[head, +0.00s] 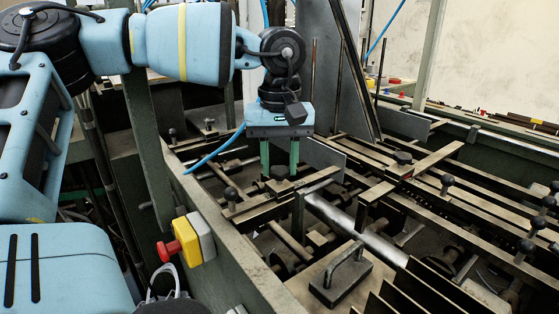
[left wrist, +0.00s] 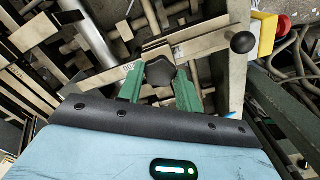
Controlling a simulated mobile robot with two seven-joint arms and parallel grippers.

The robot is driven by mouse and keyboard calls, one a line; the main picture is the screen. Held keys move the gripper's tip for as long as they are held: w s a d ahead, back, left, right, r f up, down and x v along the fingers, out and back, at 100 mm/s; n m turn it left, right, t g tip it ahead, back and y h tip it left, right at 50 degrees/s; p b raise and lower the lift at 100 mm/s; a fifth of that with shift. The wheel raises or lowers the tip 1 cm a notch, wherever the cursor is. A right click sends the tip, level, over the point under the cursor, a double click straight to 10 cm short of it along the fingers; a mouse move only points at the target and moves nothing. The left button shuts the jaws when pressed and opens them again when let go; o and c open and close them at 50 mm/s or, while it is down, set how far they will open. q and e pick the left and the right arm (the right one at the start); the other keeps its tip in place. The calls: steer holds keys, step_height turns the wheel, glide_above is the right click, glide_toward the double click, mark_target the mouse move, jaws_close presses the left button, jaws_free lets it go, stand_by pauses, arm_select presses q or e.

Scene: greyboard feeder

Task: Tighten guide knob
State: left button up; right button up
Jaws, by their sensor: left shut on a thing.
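A black guide knob (head: 280,173) sits on a flat metal guide bar at the near left of the feeder. My left gripper (head: 280,170) points straight down, with its green fingers on either side of the knob. In the left wrist view the dark, faceted knob (left wrist: 160,72) lies between the two green fingertips (left wrist: 159,82). The gripper is shut on it. The fingers hide part of the knob's sides, and its threaded part is hidden. My right gripper is in neither view.
A ball-headed lever (head: 231,194) stands close to the gripper. A yellow box (head: 187,243) with a red button (head: 168,250) is on the near frame wall. Another black knob (head: 403,157) and a block with a handle (head: 341,280) are to the right. Bars crowd the feeder.

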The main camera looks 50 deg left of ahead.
mark_target(280, 169)
arm_select(q)
steer(key=m, duration=0.4)
steer(key=shift+m, duration=2.2)
steer(key=o, duration=1)
steer(key=shift+r, duration=3.9)
